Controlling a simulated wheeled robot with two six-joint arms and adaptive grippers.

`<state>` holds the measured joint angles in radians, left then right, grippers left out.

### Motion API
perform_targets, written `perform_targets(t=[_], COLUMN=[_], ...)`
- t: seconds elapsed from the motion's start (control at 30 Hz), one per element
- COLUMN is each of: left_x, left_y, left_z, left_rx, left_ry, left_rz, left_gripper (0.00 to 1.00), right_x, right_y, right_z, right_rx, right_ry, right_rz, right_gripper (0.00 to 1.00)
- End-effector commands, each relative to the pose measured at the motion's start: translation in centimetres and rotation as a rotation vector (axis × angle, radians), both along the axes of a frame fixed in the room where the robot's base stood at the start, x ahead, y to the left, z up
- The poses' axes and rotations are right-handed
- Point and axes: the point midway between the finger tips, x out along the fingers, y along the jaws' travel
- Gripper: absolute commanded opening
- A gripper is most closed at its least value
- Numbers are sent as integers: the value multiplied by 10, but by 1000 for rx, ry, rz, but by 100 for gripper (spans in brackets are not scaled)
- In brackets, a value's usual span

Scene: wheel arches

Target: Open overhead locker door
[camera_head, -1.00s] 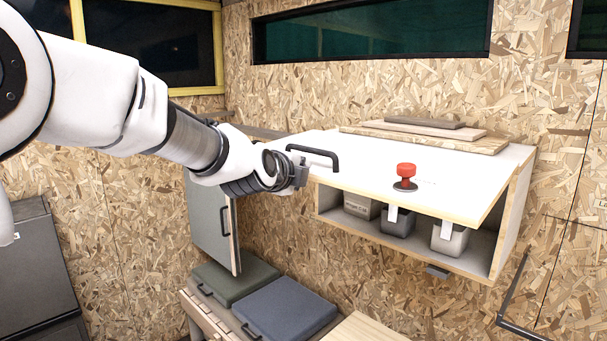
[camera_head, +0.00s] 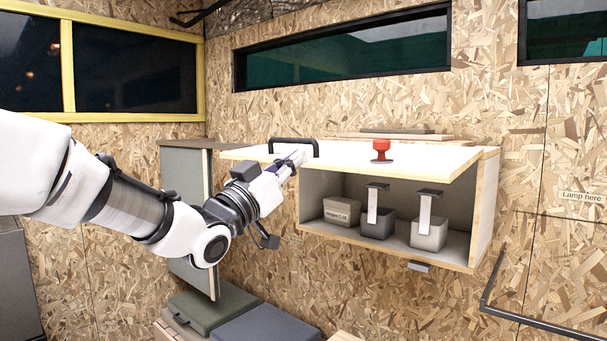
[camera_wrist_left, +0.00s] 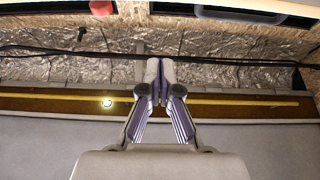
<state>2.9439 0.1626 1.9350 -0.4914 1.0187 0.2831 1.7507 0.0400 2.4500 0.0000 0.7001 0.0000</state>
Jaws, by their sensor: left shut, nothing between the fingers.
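The overhead locker (camera_head: 484,210) is an open-fronted wooden box on the chipboard wall. Its white door (camera_head: 430,158) is raised, seen nearly edge-on in the head view, so the inside shows below it. A black bar handle (camera_head: 318,148) stands on the door's left part, and a red knob (camera_head: 381,149) farther right. My left gripper (camera_head: 300,158) is shut and empty, beside the handle at the door. Whether it touches the door or handle I cannot tell. The wrist view shows its closed fingers (camera_wrist_left: 158,82). My right gripper is out of view.
Inside the locker are a box (camera_head: 342,211) and grey bins (camera_head: 428,233) with white tags. Flat boards (camera_head: 400,136) lie behind the door's top. A grey cabinet panel (camera_head: 185,180) stands left, and dark cushions (camera_head: 262,325) lie below. A black rail (camera_head: 525,322) is at lower right.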

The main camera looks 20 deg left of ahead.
Motion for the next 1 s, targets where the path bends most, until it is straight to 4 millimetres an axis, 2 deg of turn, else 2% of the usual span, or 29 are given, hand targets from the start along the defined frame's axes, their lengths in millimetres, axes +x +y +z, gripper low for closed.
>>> perform_targets(t=[0.07, 0.1, 0.4, 0.5, 0.63, 1.0], left_x=[12, 19, 76, 77, 77, 77], left_y=[-6, -7, -28, -28, -28, -28], left_z=[2, 14, 42, 18, 2, -5], left_rx=[4, 2, 4, 1, 2, 1], left_ry=[-4, 1, 3, 8, 5, 1], left_rz=[1, 1, 1, 2, 2, 3], left_gripper=[0, 0, 0, 0, 0, 0], right_x=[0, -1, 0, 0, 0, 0], right_y=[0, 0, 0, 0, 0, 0], right_z=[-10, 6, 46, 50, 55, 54], right_rx=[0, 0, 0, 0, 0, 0], right_ry=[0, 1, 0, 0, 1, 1], right_rz=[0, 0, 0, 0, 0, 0], right_gripper=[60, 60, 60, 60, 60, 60])
